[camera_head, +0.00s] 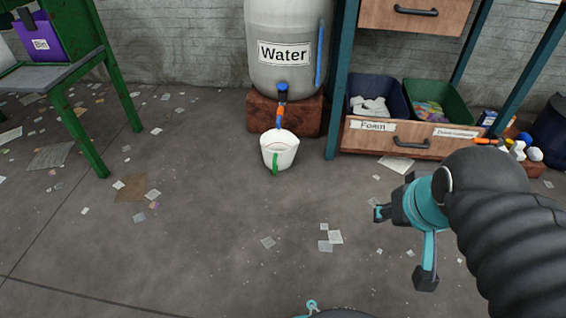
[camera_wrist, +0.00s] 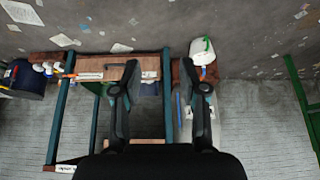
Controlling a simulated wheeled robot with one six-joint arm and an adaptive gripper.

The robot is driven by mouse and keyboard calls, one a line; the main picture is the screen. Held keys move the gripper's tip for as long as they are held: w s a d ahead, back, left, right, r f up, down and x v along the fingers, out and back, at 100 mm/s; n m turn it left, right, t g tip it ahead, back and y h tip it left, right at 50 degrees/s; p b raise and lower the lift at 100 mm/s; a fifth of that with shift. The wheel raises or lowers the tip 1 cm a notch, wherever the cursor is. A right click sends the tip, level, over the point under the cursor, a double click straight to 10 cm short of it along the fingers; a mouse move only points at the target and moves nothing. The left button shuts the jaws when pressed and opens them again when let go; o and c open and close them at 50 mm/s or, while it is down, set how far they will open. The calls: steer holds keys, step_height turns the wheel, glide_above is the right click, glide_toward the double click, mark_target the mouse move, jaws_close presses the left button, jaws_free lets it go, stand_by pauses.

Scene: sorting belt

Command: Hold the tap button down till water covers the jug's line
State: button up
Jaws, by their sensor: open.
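The white jug (camera_head: 272,150) with a green handle stands upright on the floor, below the tap (camera_head: 281,105) of the water tank (camera_head: 272,75). The tap is blue with an orange part; I cannot tell which part is the button. The jug's line and water level are too small to make out. My gripper (camera_head: 402,246) is open and empty, to the right of the jug and well apart from it and the tap. The wrist view is upside down; there the jug (camera_wrist: 202,54) shows beyond the fingertips of my gripper (camera_wrist: 160,70).
The tank stands on a brick block (camera_head: 262,112). Right of it is a shelf with teal posts (camera_head: 343,80) and an open drawer (camera_head: 385,143) holding bins. A green stand (camera_head: 85,145) with a purple bin is at left. Scattered paper lies on otherwise clear floor.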

steer(key=shift+f, duration=0.3)
steer(key=shift+r, duration=0.1)
steer(key=c, duration=0.5)
steer(key=shift+r+p, duration=0.4)
steer(key=shift+p, duration=0.25)
jaws_close()
step_height(320, 180, up, 10)
steer(key=p, duration=1)
steer(key=shift+r, duration=0.15)
